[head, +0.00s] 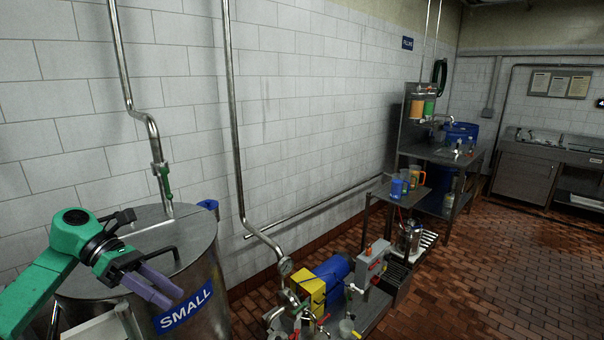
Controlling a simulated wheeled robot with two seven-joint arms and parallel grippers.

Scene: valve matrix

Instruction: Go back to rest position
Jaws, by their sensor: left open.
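My left gripper (163,291) shows at the lower left, on a green arm that comes in from the left edge. Its two purple-grey fingers are apart, with nothing visible between them. It is in front of a steel tank (202,264) with a blue "SMALL" label (185,311). Whether it touches the tank cannot be told. My right gripper is not in view.
A pipe with a green-handled valve (164,180) meets the tank lid. A blue and yellow pump (328,276) with several valves stands right of the tank. A steel workbench (440,153) stands farther back. The brick floor (500,270) at right is clear.

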